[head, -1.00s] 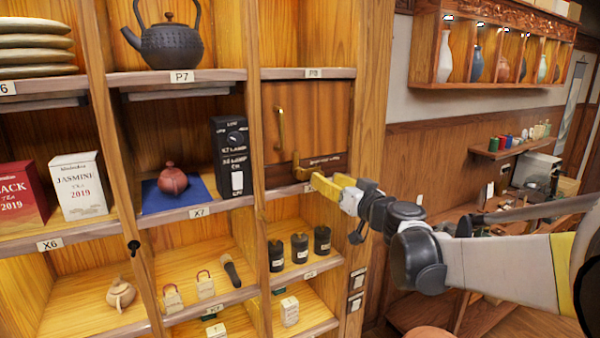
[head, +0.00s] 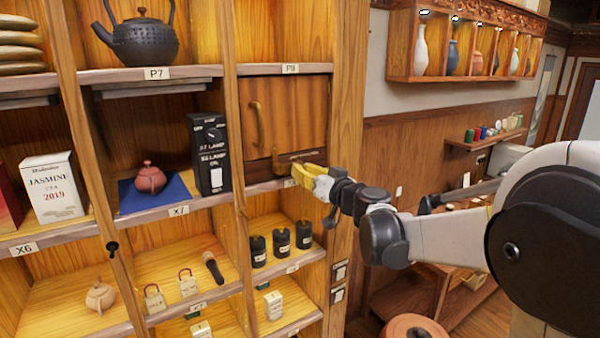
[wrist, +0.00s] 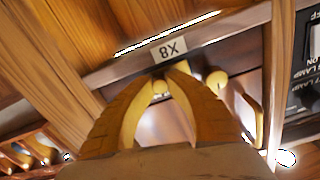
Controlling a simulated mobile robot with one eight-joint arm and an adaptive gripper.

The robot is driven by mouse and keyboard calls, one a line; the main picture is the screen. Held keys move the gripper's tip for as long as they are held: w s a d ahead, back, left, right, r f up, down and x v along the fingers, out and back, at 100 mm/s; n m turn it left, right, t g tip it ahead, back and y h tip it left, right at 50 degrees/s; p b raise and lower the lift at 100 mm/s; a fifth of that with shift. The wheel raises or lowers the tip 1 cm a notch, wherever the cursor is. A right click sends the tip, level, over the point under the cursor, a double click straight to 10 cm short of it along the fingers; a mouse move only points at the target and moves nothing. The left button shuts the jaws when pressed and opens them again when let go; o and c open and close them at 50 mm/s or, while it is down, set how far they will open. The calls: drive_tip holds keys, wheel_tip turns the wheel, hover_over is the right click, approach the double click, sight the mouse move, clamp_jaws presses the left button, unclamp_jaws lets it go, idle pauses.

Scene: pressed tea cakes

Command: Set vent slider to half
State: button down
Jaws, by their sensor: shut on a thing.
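A wooden door panel (head: 291,110) closes the compartment between the P8 and X8 labels. It carries a vertical brass handle (head: 259,124). The vent slider (head: 296,157) is a dark strip with small pale lettering low on this panel, with a brass piece (head: 279,161) at its left. My yellow-fingered gripper (head: 297,172) is at the strip's lower edge. In the wrist view my gripper (wrist: 168,74) is closed in front of the X8 label (wrist: 169,50), shut on the slider's small brass knob, which the fingers largely hide. Another brass knob (wrist: 217,80) shows beside them.
A black lamp box (head: 209,153) stands left of the panel, beside a clay teapot (head: 150,178) on blue cloth. Dark canisters (head: 281,241) stand on the shelf below. A wooden post (head: 347,110) borders the panel on the right; open room lies beyond it.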

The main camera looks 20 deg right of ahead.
drive_tip(key=shift+w+d, duration=0.15)
drive_tip(key=shift+d, duration=0.45)
drive_tip(key=shift+w+d, duration=0.15)
drive_tip(key=shift+d, duration=0.45)
drive_tip(key=c, duration=1.8)
unclamp_jaws()
drive_tip(key=shift+a, duration=0.15)
drive_tip(key=o, duration=0.5)
drive_tip(key=v, duration=1.2)
